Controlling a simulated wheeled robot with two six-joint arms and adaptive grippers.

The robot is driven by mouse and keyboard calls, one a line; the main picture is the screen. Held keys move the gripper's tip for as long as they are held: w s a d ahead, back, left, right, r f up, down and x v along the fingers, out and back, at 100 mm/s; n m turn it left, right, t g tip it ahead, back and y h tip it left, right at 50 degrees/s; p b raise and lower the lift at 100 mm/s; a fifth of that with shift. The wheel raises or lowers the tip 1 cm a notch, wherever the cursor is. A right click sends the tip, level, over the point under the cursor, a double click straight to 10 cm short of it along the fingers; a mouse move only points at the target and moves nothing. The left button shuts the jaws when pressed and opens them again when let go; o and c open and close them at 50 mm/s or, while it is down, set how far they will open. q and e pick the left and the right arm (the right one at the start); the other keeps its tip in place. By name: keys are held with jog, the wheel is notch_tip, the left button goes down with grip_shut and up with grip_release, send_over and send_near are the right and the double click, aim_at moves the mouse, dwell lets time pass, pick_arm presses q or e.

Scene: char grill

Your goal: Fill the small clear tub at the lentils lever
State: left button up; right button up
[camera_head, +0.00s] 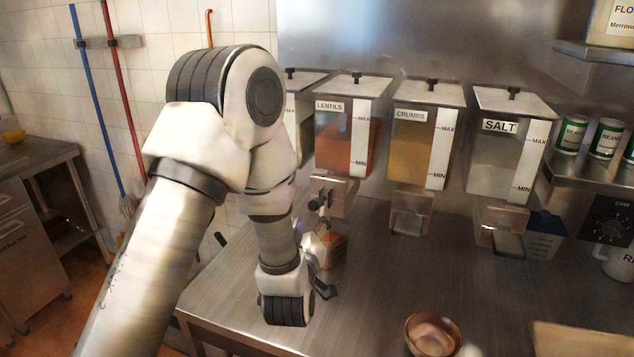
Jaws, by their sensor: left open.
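The lentils dispenser (334,142) hangs on the back wall, labelled LENTILS, with orange contents behind its clear front. A small clear tub (331,246) with orange matter in it stands on the steel counter below the dispenser's spout (338,192). My left gripper (318,272) is at the tub's near left side, with its dark fingers apart. My wrist hides part of the gripper, so I cannot tell whether a finger touches the tub. The lentils lever is not clearly distinguishable; a small dark part (320,199) shows beside the spout. My right gripper is out of view.
Crumbs (412,150) and salt (492,165) dispensers hang to the right. A brown bowl (431,333) stands at the counter's front. A blue container (543,243) and a white mug (617,263) are at right. The middle of the counter (400,275) is clear.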

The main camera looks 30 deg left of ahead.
aim_at(317, 203)
pick_arm(q)
jog(key=shift+w+d+r+p, duration=0.1)
jog(key=shift+r+p, duration=0.1)
jog(key=shift+r, duration=0.2)
jog(key=shift+w+d+r+p, duration=0.1)
jog(key=shift+r+p, duration=0.1)
jog(key=shift+r, duration=0.15)
jog(key=x, duration=0.2)
jog(key=f+p+x, duration=0.1)
jog(key=x, duration=0.1)
jog(key=p+x, duration=0.1)
jog(key=x, duration=0.1)
jog(key=shift+w+a+f, duration=0.15)
jog(key=shift+a+f, duration=0.05)
jog(key=shift+a, duration=0.3)
jog(key=shift+w+a, duration=0.15)
jog(key=shift+w, duration=0.2)
jog(key=shift+s+d+r, duration=0.25)
jog(key=shift+s+d, duration=0.05)
jog(key=shift+d, duration=0.1)
jog(key=shift+w+a+f, duration=0.1)
jog(key=shift+w+a, duration=0.05)
grip_shut()
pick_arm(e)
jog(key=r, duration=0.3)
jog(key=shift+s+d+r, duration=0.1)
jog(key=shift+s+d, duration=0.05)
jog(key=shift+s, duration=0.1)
